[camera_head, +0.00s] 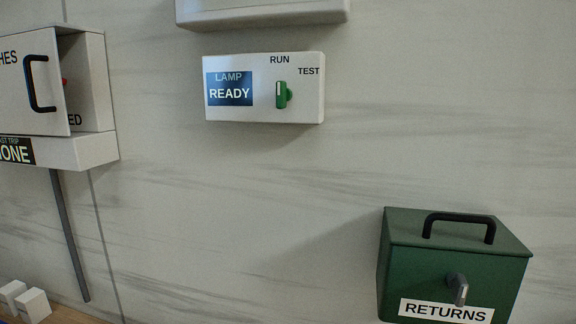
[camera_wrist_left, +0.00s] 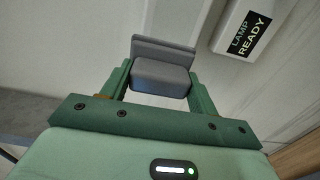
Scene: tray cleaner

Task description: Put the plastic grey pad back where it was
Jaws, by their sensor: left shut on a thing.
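The grey pad (camera_wrist_left: 161,76) shows in the left wrist view as a dark grey block with a flat plate behind its upper edge. My left gripper (camera_wrist_left: 160,80) is shut on it, with one green finger at each side of the block. The pad is in front of a pale wall; I cannot tell whether it touches anything there. Neither the pad nor either gripper shows in the head view. My right gripper is not in view.
A white panel (camera_head: 311,101) with a READY display and a green RUN/TEST knob (camera_head: 281,95) is on the wall. A green RETURNS box (camera_head: 455,268) is at lower right. A white cabinet (camera_head: 92,85) is at left, and small white boxes (camera_head: 34,304) are at lower left.

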